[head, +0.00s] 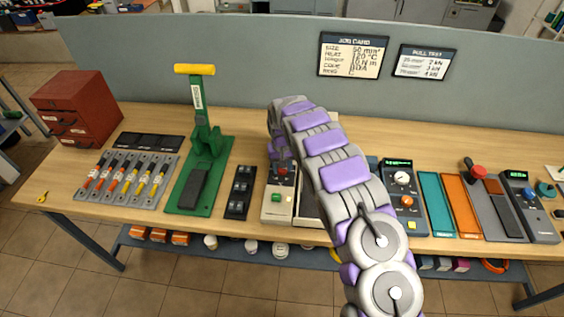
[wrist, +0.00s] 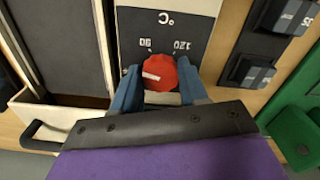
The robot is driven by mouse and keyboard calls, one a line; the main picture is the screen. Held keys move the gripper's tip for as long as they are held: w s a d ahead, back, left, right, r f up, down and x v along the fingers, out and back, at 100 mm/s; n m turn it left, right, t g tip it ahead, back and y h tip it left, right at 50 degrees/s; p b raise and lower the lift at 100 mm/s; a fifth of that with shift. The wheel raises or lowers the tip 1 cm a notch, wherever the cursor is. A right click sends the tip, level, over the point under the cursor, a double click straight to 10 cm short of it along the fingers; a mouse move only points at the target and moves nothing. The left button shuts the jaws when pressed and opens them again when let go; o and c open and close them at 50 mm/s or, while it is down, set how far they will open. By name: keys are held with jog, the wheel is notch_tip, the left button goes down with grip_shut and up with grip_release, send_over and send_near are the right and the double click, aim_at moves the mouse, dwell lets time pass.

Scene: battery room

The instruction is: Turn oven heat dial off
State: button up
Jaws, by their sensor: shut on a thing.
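The oven heat dial (wrist: 160,73) is a red round knob with a white pointer mark in the wrist view. The mark points to the left in that picture. The dial sits on a dark panel (wrist: 190,22) with upside-down print that reads °C, 90 and 120. My gripper (wrist: 160,88) has its two blue fingers on either side of the dial and is shut on it. In the head view the cream oven (head: 277,203) stands at mid-bench, with a green button on its front. There, my arm covers part of the oven and the gripper's fingers are hard to make out.
A black switch block (head: 239,190) and a green lever press (head: 205,160) stand left of the oven. A tray-like part with a dark handle (wrist: 42,137) lies beside the panel. Right of my arm is a dial unit (head: 403,190) with a green display. A low partition (head: 240,60) backs the bench.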

jog(key=n+p, duration=0.1)
jog(key=n, duration=0.1)
jog(key=n+p, duration=0.2)
jog(key=n, duration=0.1)
jog(key=shift+w+r, duration=0.15)
jog(key=shift+w, duration=0.05)
jog(key=shift+n, duration=0.4)
jog(key=o, duration=1.1)
jog(key=shift+c, duration=0.2)
notch_tip(320, 180, up, 17)
jog(key=p, duration=0.1)
jog(key=shift+a, duration=0.1)
